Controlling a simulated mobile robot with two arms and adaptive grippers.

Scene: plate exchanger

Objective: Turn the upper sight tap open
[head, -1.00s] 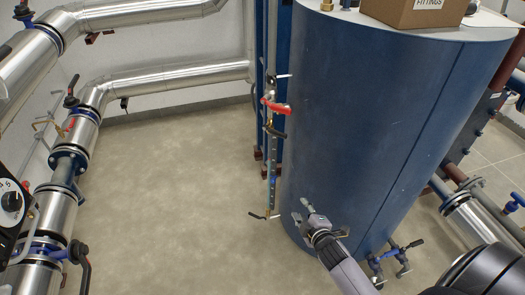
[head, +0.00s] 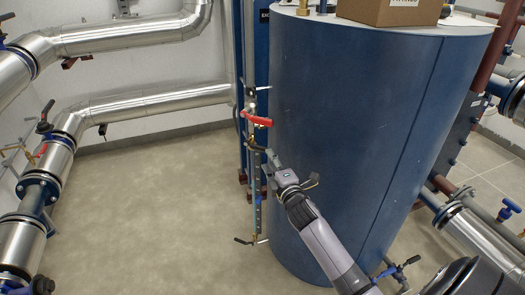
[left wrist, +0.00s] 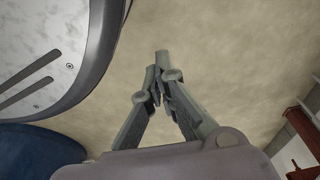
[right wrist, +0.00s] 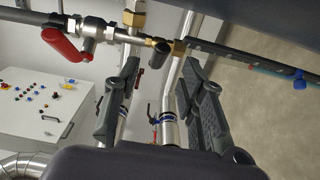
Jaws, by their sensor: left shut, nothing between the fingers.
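The upper sight tap (head: 257,148), with a black lever, sits at the top of the sight glass (head: 254,212) beside the blue tank (head: 345,140). In the right wrist view the tap's dark lever (right wrist: 158,56) points towards the camera, just beyond the gap between my fingers. My right gripper (head: 286,172) is open and empty, just below and right of the tap; its fingers (right wrist: 160,90) stand apart in the right wrist view. It partly covers the sight glass in the head view. My left gripper (left wrist: 161,62) is shut and empty over bare floor.
A red lever (head: 257,120) sits just above the tap and also shows in the right wrist view (right wrist: 62,38). A lower tap (head: 250,241) is at the sight glass's bottom. A cardboard box (head: 390,12) stands on the tank. Floor (head: 150,215) to the left is clear.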

